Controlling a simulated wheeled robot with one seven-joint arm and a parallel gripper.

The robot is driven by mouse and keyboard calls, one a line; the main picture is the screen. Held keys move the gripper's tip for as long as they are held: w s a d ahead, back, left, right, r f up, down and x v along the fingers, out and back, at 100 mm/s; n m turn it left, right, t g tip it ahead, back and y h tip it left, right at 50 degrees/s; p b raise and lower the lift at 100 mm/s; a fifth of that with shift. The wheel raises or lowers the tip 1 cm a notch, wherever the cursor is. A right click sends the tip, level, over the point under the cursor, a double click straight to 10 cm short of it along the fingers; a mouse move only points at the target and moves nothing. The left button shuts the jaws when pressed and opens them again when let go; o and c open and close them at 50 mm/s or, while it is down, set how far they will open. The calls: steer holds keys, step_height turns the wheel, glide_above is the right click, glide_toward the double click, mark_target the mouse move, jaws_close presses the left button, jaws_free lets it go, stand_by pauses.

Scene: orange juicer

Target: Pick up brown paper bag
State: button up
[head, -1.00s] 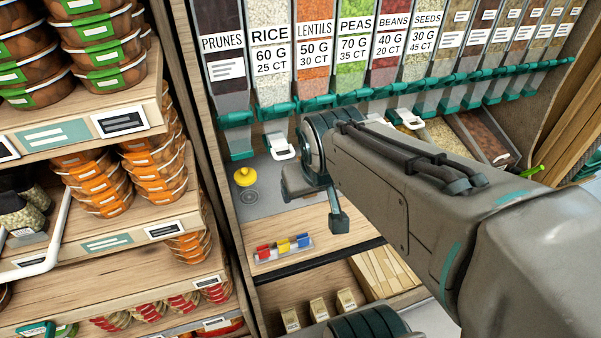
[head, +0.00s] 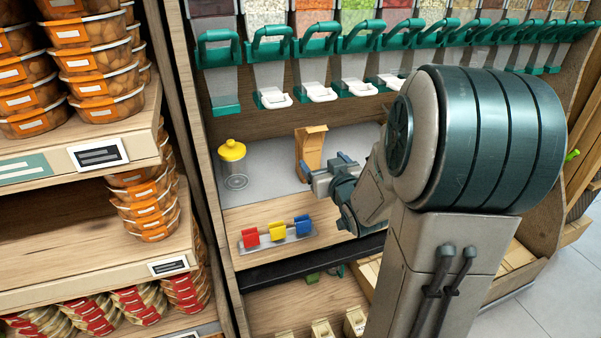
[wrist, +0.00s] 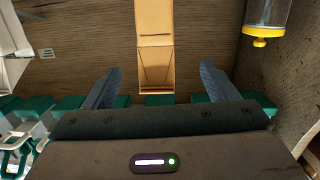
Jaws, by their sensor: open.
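The brown paper bag (head: 311,145) stands upright on the grey shelf surface below the dispensers, with its lower right part hidden behind my gripper (head: 330,172) in the head view. In the wrist view the bag (wrist: 155,45) appears between the lines of my two blue fingers, with space on both sides. The fingers of my gripper (wrist: 158,78) are open and empty. I cannot tell exactly how far the fingertips are from the bag.
A clear jar with a yellow lid (head: 232,165) stands left of the bag. Red, yellow and blue clips (head: 278,232) sit on the wooden ledge in front. Green-handled dispensers (head: 270,75) hang above. A shelf of orange-labelled tubs (head: 100,75) is at left.

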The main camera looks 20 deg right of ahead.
mark_target(308, 141)
steer(key=shift+t+y, duration=0.3)
steer(key=shift+t, duration=0.4)
steer(key=w+b, duration=0.1)
steer(key=w, duration=0.3)
steer(key=w+f+b, duration=0.1)
steer(key=w, duration=0.4)
steer(key=w+d+f+b, duration=0.1)
steer(key=w, duration=0.4)
steer(key=shift+f, duration=0.1)
steer(key=shift+c, duration=0.3)
steer(key=c, duration=1.4)
